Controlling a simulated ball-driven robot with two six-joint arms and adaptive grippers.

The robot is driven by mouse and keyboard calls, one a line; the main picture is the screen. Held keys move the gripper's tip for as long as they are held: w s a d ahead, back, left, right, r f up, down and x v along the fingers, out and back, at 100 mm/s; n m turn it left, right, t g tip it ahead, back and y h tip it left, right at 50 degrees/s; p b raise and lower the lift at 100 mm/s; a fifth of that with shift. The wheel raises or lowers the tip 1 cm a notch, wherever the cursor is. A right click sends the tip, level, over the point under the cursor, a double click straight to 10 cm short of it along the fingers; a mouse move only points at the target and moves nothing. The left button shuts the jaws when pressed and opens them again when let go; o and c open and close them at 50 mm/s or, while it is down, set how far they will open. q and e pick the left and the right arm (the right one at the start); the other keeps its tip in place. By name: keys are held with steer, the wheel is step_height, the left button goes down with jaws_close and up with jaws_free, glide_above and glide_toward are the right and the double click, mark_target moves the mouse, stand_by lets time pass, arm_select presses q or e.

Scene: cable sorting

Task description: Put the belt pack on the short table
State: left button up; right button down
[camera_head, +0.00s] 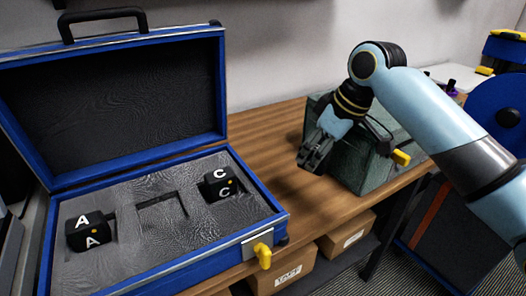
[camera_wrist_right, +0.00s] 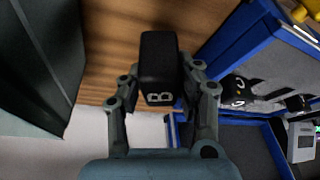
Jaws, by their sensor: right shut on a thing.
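My right gripper (camera_head: 316,158) is shut on a black belt pack marked B, held above the wooden table (camera_head: 285,130) between the blue case and a green bin. In the right wrist view the belt pack (camera_wrist_right: 160,65) sits between the two fingers, its B facing the camera. In the head view I cannot make out the pack clearly against the dark fingers. Belt packs A (camera_head: 90,232) and C (camera_head: 218,186) sit in the foam of the open case (camera_head: 170,271), with an empty slot (camera_head: 162,210) between them. My left gripper is not in view.
The dark green bin (camera_head: 360,165) stands on the table right beside my right gripper; it also shows in the wrist view (camera_wrist_right: 40,60). The case lid (camera_head: 110,100) stands open. Cardboard boxes (camera_head: 347,234) sit on a shelf below. Bare wood shows between case and bin.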

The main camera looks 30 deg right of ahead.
mark_target(328, 154)
steer(key=x, duration=0.5)
steer(key=shift+d+f, duration=0.1)
steer(key=shift+f, duration=0.05)
steer(key=shift+f+b, duration=0.4)
steer(key=shift+f, duration=1.6)
steer(key=shift+f, duration=0.1)
steer(key=c, duration=0.9)
jaws_free()
steer(key=p+v, duration=0.1)
steer(key=v, duration=1.1)
steer(key=shift+s, duration=0.15)
